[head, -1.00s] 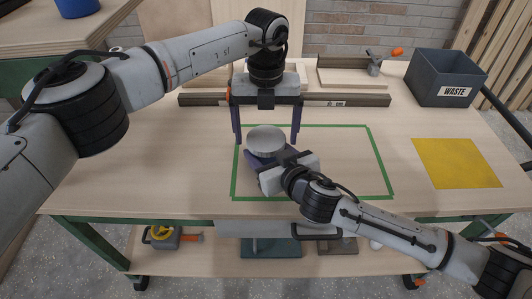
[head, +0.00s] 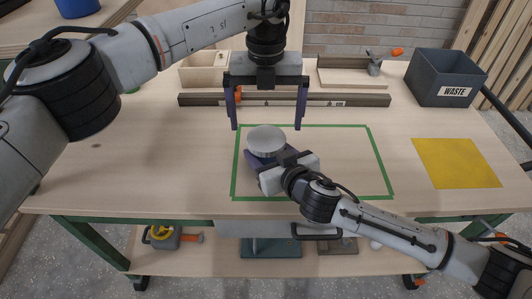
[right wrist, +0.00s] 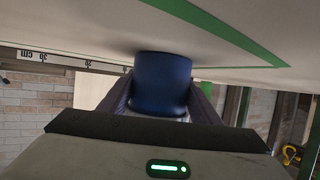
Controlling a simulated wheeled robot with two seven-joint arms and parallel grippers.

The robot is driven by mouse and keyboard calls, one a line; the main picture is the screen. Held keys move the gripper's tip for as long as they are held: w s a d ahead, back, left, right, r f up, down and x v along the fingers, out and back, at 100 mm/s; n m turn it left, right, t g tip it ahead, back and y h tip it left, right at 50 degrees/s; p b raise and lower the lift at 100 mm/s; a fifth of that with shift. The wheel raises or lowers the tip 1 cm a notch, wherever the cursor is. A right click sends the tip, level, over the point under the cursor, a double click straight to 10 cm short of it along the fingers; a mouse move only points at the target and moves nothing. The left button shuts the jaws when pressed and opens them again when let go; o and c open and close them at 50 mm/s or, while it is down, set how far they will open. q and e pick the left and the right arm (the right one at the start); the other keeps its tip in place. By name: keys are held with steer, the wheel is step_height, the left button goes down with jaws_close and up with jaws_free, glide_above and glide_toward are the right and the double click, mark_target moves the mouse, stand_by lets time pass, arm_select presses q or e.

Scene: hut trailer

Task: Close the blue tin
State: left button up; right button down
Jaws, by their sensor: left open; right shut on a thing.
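The blue tin (right wrist: 162,82) stands on the bench inside the green taped outline, between the fingers of my right gripper (head: 266,160), which is shut on it. In the head view its blue wall is mostly hidden. A round silver lid (head: 266,140) lies on top of the tin and looks about level. Whether it is fully pressed down I cannot tell. My left gripper (head: 267,126) is open and empty above the lid, its two fingers pointing down, apart from it.
The green tape outline (head: 378,160) is otherwise clear. A yellow mat (head: 456,163) and a dark waste bin (head: 447,78) are at the right. A long ruler rail (head: 350,100) and a wooden box (head: 203,72) are at the back. The bench's left side is free.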

arm_select(q)
steer(key=shift+r, duration=0.1)
step_height(320, 180, up, 12)
stand_by(0.5)
arm_select(e)
steer(key=c, duration=0.5)
jaws_free()
steer(key=shift+c, duration=0.2)
steer(key=v, duration=1)
steer(key=shift+s+d, duration=0.1)
steer(key=shift+d, duration=0.05)
